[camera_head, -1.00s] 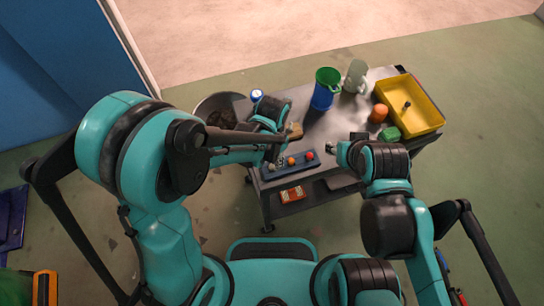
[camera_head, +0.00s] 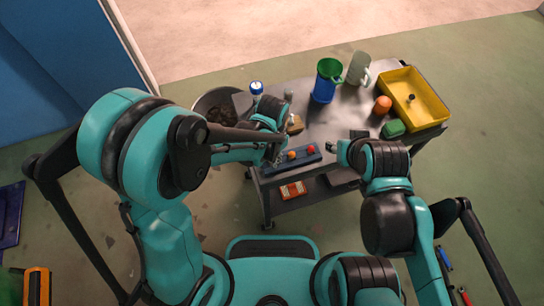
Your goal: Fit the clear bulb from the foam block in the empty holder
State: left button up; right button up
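The dark blue holder strip (camera_head: 301,161) lies along the cart's near edge. An orange bulb (camera_head: 292,155) and a red bulb (camera_head: 311,150) sit in it. My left gripper (camera_head: 276,152) is at the strip's left end, pointing down; its fingers are small and partly hidden by my arm, and I cannot tell what is between them. The empty holder and the clear bulb cannot be made out.
A round bin (camera_head: 212,104) is at the left. The cart's middle is fairly clear.

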pick_arm(q)
jog(key=shift+r+p, duration=2.55)
jog(key=shift+r, duration=0.95)
